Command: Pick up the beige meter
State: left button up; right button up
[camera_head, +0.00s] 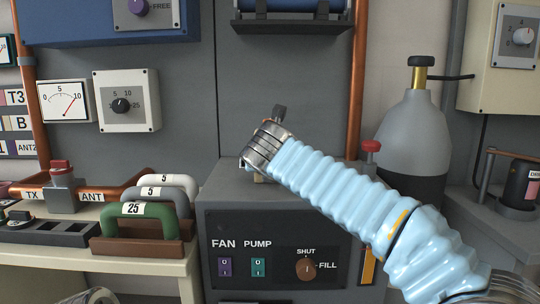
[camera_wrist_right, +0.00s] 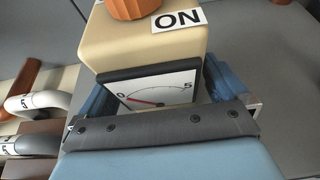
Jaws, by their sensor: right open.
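The beige meter (camera_wrist_right: 145,45) is a box with a black-framed white dial (camera_wrist_right: 152,90) marked 0 to 5, seen close up in the right wrist view. An orange knob (camera_wrist_right: 138,8) and an ON label are on its top side. My right gripper (camera_wrist_right: 158,88) is open, with one blue finger on each side of the meter; whether they touch it cannot be told. In the head view my right wrist (camera_head: 266,148) is above the grey FAN/PUMP cabinet and hides nearly all of the meter. My left gripper is not in view.
The grey cabinet (camera_head: 281,225) carries switches and a SHUT/FILL knob. Left of it, a bench holds U-shaped handled plugs, including a green one (camera_head: 140,220). A grey bottle (camera_head: 408,135) stands behind my right arm. A copper pipe (camera_head: 358,75) runs up the wall.

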jog(key=shift+x, duration=0.8)
jog(key=shift+s, duration=0.1)
jog(key=c, duration=1.2)
jog(key=shift+r, duration=0.15)
jog(key=shift+r, duration=0.25)
notch_tip(320, 180, up, 3)
jog(key=shift+f+p, duration=0.15)
jog(key=shift+p, duration=0.85)
jog(key=r+v, duration=0.1)
jog(key=v, duration=0.4)
jog(key=w+r+v, duration=0.1)
jog(key=v, duration=0.5)
jog(key=r+v, duration=0.1)
jog(key=v, duration=0.4)
jog(key=shift+r+p, duration=0.3)
